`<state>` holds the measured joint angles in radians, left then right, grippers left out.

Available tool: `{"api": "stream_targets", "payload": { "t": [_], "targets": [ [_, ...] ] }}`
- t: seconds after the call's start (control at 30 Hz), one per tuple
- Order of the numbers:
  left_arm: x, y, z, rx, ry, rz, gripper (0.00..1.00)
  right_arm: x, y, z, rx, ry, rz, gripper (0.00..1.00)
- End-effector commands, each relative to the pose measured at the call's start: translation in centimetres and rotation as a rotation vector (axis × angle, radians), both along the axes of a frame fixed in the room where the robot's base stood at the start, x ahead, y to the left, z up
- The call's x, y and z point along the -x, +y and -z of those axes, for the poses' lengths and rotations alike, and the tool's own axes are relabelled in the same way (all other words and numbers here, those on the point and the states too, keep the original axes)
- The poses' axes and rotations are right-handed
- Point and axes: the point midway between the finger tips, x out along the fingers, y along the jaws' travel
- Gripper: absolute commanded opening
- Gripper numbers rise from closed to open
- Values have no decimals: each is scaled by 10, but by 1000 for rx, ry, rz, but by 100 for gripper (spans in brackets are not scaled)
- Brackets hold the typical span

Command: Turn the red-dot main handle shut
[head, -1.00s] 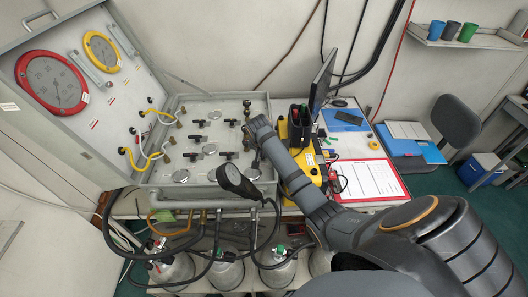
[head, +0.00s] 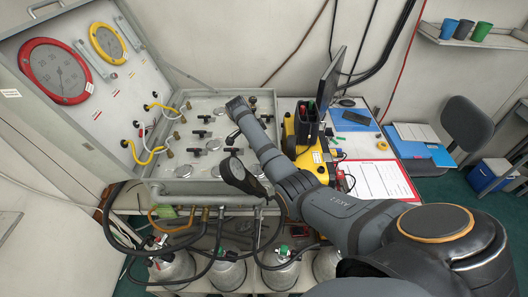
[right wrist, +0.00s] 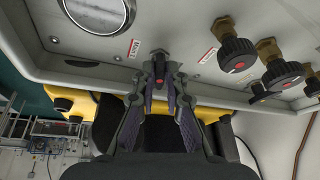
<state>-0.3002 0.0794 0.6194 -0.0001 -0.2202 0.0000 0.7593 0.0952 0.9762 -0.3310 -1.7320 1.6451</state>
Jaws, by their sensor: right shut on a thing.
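The red-dot main handle (right wrist: 158,84) shows in the right wrist view as a small dark handle with a red dot, beside a red-lettered label. My right gripper (right wrist: 160,72) is shut on it, one finger on each side. The fingers cover much of the handle, so its exact angle is hard to tell. In the head view my right wrist reaches over the right part of the grey valve panel (head: 172,188), and my arm hides the held handle. My left gripper is not in view.
Dark round knobs (right wrist: 236,54) on brass stems stand to the right of the handle in the right wrist view. A yellow case (head: 308,158) stands close beside the panel. A hand-held gauge (head: 240,174) hangs at the panel's front edge.

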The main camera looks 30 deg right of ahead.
Motion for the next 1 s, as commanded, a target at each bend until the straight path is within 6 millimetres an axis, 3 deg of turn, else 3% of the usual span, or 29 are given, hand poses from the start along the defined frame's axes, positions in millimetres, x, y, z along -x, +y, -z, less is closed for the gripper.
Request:
{"api": "stream_targets", "payload": {
  "t": [0.1,0.4,1.0],
  "targets": [
    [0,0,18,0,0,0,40,-4,-1,4,2,-3,94,0],
    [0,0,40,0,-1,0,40,-8,-3,2,1,-3,270,0],
    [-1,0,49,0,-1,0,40,-9,-4,0,0,-3,353,0]
  ]
}}
